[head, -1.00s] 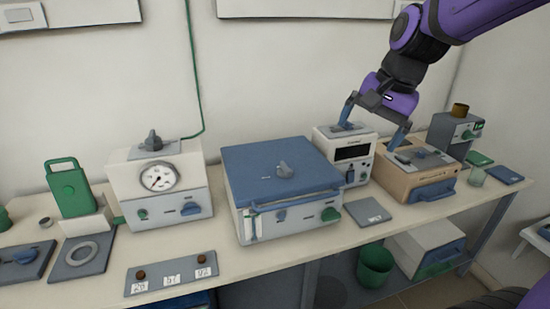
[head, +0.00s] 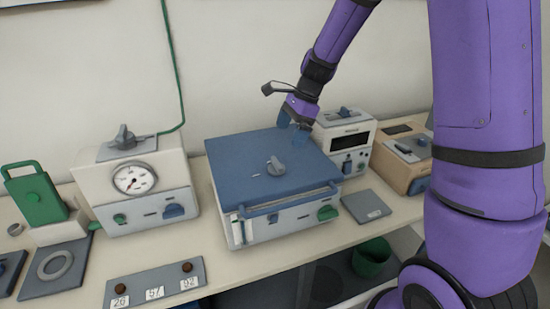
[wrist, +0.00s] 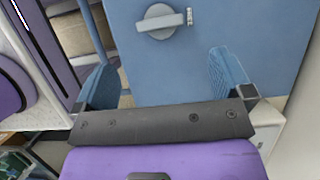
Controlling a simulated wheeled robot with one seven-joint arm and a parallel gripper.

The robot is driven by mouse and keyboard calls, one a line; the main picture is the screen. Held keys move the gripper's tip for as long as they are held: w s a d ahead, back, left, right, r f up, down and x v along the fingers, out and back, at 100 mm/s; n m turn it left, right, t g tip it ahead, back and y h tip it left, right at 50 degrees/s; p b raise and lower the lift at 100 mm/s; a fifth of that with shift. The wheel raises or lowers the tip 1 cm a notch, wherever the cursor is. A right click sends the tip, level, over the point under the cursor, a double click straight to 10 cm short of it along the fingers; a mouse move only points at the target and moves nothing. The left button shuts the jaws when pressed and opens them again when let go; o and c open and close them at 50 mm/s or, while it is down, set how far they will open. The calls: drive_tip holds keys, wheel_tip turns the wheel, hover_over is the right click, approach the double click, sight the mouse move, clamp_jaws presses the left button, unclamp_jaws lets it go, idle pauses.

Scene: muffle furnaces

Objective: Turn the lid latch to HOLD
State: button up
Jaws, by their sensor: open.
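The lid latch is a grey knob (head: 276,166) on the blue lid (head: 235,160) of the white box furnace (head: 290,220) in the middle of the bench. Its bar lies at a slant in the head view, and a small pale mark sits close beside it. In the wrist view the latch (wrist: 160,21) shows near the top edge, beyond my fingertips. Its HOLD marking is not legible. My gripper (head: 292,125) is open and empty above the lid's back right part, apart from the latch. In the wrist view its blue fingers (wrist: 165,78) are spread wide.
A white gauge box (head: 137,181) with a top knob stands left of the furnace. A white display unit (head: 345,140) and a tan box (head: 400,160) stand to the right. A grey plate with tags (head: 155,286) lies at the front left. Space above the lid is clear.

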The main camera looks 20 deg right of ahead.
sight(277, 162)
drive_tip(key=x, duration=1)
drive_tip(key=shift+r, duration=0.1)
drive_tip(key=c, duration=0.9)
